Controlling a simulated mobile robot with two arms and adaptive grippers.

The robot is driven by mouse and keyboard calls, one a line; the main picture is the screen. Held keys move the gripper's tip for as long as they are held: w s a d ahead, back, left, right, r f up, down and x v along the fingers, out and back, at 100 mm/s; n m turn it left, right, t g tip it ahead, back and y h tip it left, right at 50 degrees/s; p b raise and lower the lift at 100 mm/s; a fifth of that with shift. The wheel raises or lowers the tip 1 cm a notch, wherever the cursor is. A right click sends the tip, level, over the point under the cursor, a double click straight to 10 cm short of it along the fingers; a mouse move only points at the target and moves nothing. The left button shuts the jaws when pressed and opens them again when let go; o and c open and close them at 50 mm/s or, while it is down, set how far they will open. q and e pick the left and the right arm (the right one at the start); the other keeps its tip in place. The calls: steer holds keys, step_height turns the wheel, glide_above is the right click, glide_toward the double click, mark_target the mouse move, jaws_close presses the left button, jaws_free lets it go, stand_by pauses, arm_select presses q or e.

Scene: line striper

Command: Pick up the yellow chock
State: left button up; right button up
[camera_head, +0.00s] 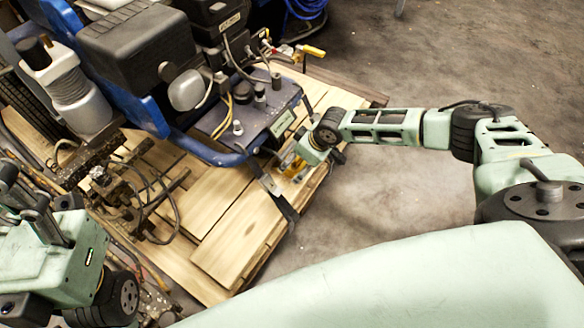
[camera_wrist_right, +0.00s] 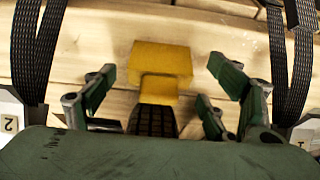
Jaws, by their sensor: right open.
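The yellow chock (camera_wrist_right: 160,66) lies on the wooden planks in the right wrist view, a wide yellow block with a narrower yellow part and a black ribbed part nearer the camera. In the head view the yellow chock (camera_head: 294,167) shows only in part beside my right gripper (camera_head: 298,160). In the right wrist view my right gripper (camera_wrist_right: 160,82) is open, with green fingers on the left and right of the chock.
The blue and black line striper (camera_head: 140,45) stands on the wooden pallet (camera_head: 235,235) left of my right gripper. A dark strap (camera_head: 275,190) runs down over the pallet edge; straps also show on both sides in the wrist view (camera_wrist_right: 30,50). The concrete floor (camera_head: 390,215) at right is clear.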

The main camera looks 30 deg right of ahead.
steer(key=shift+b+x, duration=0.3)
steer(key=shift+x, duration=0.75)
steer(key=c, duration=1.6)
